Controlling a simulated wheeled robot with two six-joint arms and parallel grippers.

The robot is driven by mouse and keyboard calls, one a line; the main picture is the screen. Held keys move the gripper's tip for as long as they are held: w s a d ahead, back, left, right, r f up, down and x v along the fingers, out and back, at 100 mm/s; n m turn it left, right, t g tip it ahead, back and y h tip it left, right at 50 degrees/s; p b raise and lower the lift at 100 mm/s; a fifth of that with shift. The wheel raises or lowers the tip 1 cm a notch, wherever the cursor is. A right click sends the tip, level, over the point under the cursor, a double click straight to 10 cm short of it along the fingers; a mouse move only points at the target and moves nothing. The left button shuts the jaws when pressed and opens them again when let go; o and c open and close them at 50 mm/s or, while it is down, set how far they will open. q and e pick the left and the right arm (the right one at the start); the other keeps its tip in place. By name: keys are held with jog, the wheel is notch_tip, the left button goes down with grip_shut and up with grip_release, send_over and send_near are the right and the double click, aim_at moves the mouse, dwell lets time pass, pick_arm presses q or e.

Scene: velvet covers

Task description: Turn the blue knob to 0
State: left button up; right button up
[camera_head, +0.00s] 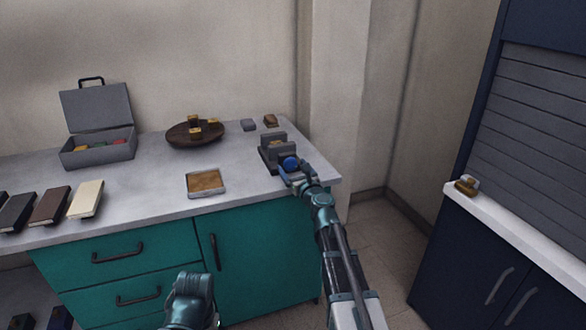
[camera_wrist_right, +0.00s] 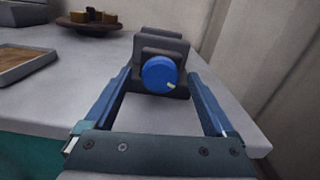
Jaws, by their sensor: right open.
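The blue knob (camera_head: 290,163) sits on the front of a dark grey block-shaped unit (camera_head: 268,153) near the right end of the counter. No scale numbers are readable. My right gripper (camera_head: 286,172) is at the knob in the head view. In the right wrist view its two fingers (camera_wrist_right: 160,88) stand wide apart on either side of the knob, without visible contact. My left arm (camera_head: 190,300) shows at the bottom; its fingers are not visible.
The counter (camera_head: 235,180) holds an open grey case (camera_head: 97,146), a round brown tray (camera_head: 180,136) with small blocks, a shallow tray (camera_head: 206,182), books (camera_head: 50,203) and two small blocks at the back. A wall stands close behind. A dark blue cabinet (camera_head: 470,250) is at the right.

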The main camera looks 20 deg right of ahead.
jog(key=shift+w, duration=0.15)
jog(key=c, duration=1.4)
jog(key=shift+o, duration=0.2)
jog(key=shift+n, duration=0.3)
jog(key=n, duration=0.4)
jog(key=shift+n, duration=0.4)
jog(key=n, duration=0.5)
jog(key=shift+a+n, duration=0.1)
jog(key=shift+n, duration=0.2)
jog(key=n, duration=0.5)
jog(key=shift+f, duration=0.1)
jog(key=shift+n, duration=2.4)
